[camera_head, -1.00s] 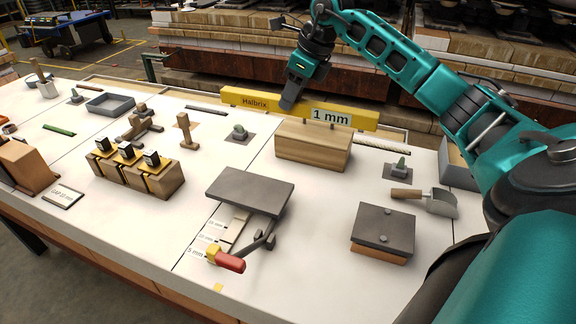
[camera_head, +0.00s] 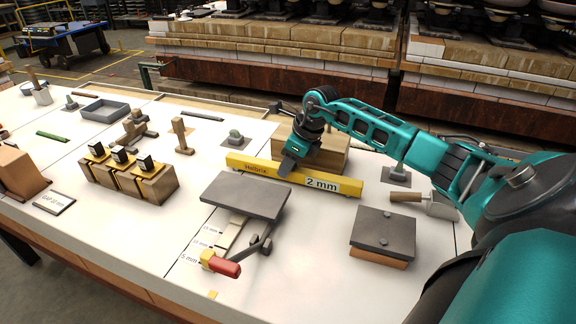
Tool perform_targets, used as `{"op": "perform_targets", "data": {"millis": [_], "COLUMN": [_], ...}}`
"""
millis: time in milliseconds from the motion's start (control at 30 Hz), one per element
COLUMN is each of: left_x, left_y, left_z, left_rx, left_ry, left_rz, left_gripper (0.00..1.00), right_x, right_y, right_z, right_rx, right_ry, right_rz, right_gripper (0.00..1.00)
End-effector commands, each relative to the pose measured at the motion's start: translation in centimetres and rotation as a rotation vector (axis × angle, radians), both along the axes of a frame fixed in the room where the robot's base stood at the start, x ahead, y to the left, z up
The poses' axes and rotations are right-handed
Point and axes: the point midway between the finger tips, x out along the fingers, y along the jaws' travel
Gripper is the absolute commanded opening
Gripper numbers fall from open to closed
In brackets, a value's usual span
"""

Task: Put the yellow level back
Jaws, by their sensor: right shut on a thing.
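The yellow level (camera_head: 245,163), a long bar with "Halbrix" on its side and a white "2 mm" label at its right end, shows in the head view. My right gripper (camera_head: 287,168) is shut on it near its middle. The level lies in front of the wooden block (camera_head: 322,155), just behind the grey plate (camera_head: 247,194). I cannot tell whether it touches the table or hangs just above it. My right arm and gripper hide part of the wooden block. My left gripper is not in view.
A grey-topped block (camera_head: 384,229) and a metal scoop (camera_head: 437,204) stand at the right. A red-handled clamp (camera_head: 226,267) sits in front. The table around x-shaped gaps between them is pale and bare.

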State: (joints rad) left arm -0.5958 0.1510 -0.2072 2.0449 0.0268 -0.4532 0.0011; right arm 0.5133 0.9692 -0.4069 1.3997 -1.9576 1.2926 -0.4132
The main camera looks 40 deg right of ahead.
Motion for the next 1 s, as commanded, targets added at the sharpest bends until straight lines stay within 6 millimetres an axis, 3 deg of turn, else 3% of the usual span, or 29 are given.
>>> {"op": "perform_targets", "data": {"millis": [367,400,600,1000], "left_x": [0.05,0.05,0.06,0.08], "left_y": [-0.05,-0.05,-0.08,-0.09], "left_z": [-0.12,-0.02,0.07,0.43], "left_rx": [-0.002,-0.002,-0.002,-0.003], "left_ry": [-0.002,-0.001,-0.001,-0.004], "left_rz": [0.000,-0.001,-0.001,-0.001], "left_gripper": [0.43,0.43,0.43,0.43], "right_x": [0.11,0.05,0.06,-0.16], "right_y": [-0.04,-0.03,-0.03,-0.22], "right_z": [-0.61,-0.61,-0.59,0.33], "right_rx": [0.000,0.000,0.000,-0.003], "right_ry": [-0.006,-0.004,-0.002,-0.004], "right_rz": [-0.001,-0.001,0.000,-0.001], "right_gripper": [0.00,0.35,0.54,0.58]}}
